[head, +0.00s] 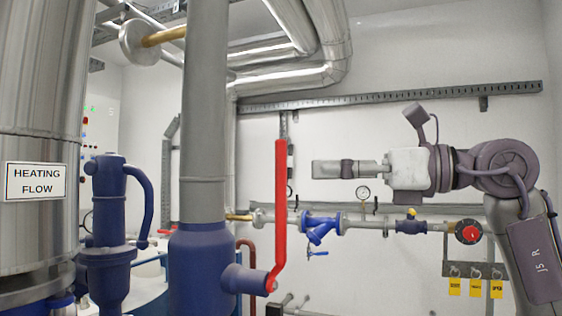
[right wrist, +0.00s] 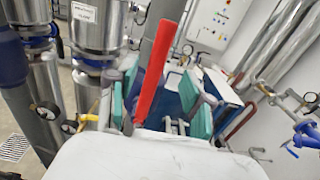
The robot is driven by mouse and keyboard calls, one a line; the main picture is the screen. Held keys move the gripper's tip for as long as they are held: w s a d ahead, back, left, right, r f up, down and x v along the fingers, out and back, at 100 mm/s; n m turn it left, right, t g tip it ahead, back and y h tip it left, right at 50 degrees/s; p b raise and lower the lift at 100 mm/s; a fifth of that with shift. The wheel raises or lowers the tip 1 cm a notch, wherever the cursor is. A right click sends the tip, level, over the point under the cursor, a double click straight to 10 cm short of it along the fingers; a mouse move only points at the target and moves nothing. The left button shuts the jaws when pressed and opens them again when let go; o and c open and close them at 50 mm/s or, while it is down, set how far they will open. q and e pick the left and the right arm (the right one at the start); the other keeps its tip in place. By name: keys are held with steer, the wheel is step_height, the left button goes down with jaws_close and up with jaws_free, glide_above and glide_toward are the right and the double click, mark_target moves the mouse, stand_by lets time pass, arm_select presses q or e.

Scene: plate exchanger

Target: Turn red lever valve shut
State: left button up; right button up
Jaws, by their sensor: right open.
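The red lever (head: 280,200) stands upright in the head view, bent at its lower end where it joins a blue valve stub (head: 244,280) on the thick vertical pipe. My right gripper (head: 322,169) points left, just right of the lever's upper part, with a small gap between them in the picture. In the right wrist view the red lever (right wrist: 157,75) appears between the open fingers of my right gripper (right wrist: 160,98), which have teal pads. Nothing is held, and contact with the lever is not visible. My left gripper is not in view.
A grey pipe with a blue valved fitting (head: 322,226), a gauge (head: 363,192) and a red round dial (head: 468,231) runs along the wall below my right arm. The thick grey pipe (head: 204,120) stands left of the lever. A steel tank (head: 40,90) is far left.

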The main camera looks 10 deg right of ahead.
mark_target(286, 170)
steer(key=p+x, duration=0.2)
steer(key=x, duration=0.6)
steer(key=shift+a, duration=0.1)
steer(key=shift+c, duration=0.2)
jaws_close()
